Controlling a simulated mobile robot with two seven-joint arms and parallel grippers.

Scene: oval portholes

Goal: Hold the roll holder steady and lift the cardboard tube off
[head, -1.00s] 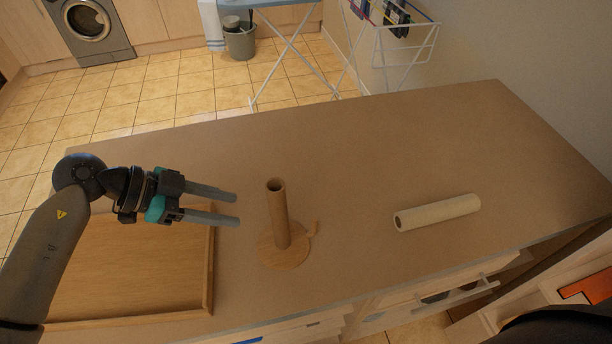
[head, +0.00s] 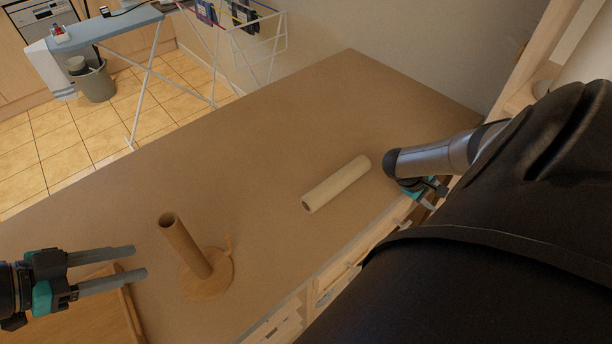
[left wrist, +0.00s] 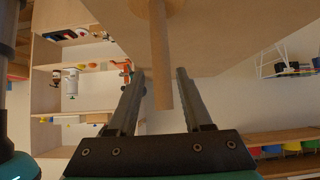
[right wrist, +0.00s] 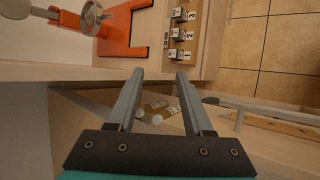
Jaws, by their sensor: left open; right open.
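The roll holder (head: 207,284) is a round wooden base with a short peg at its edge, standing on the counter. The brown cardboard tube (head: 185,243) stands upright over its middle, and its open top end shows. The tube also shows in the left wrist view (left wrist: 161,65), ahead of the fingers. My left gripper (head: 139,264) is open and empty, to the left of the tube and pointing at it without touching. My right gripper (right wrist: 155,76) is open and empty, by the counter's front edge above the drawers. In the head view its fingers are mostly hidden.
A pale paper roll (head: 336,183) lies on the counter between the tube and my right arm. A wooden tray (head: 133,318) is at the lower left, under my left gripper. The counter's back middle (head: 250,140) is clear.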

